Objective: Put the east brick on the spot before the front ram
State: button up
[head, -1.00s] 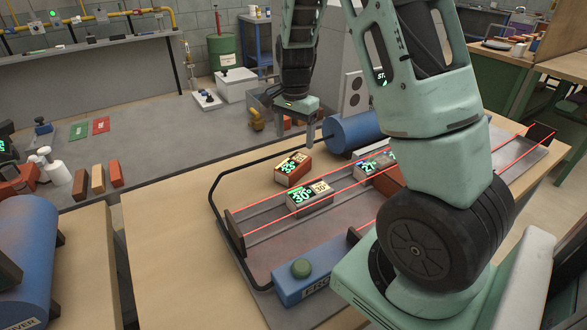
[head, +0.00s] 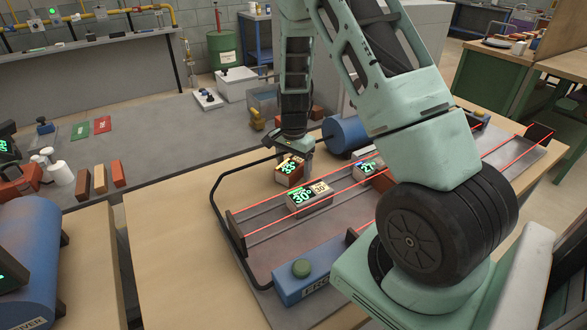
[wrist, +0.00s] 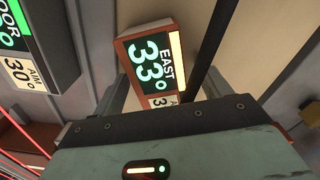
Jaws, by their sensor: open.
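The east brick (head: 288,174) is a red-brown brick with a dark display reading 33. It sits on the bench just behind the metal track (head: 262,237). In the wrist view the brick (wrist: 152,62) reads EAST and lies ahead of my jaws, between the finger lines. My gripper (head: 300,150) is open, right over the brick; whether the fingers touch it I cannot tell.
A brick reading 30 (head: 308,198) sits on the track, close in front of the east brick. A brick reading 27 (head: 368,168) is partly behind my arm. Red lines run along the track. A black rail (head: 215,200) bounds the left end. A blue cylinder (head: 346,134) lies behind.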

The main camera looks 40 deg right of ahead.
jog(key=shift+r, duration=0.1)
jog(key=c, duration=1.5)
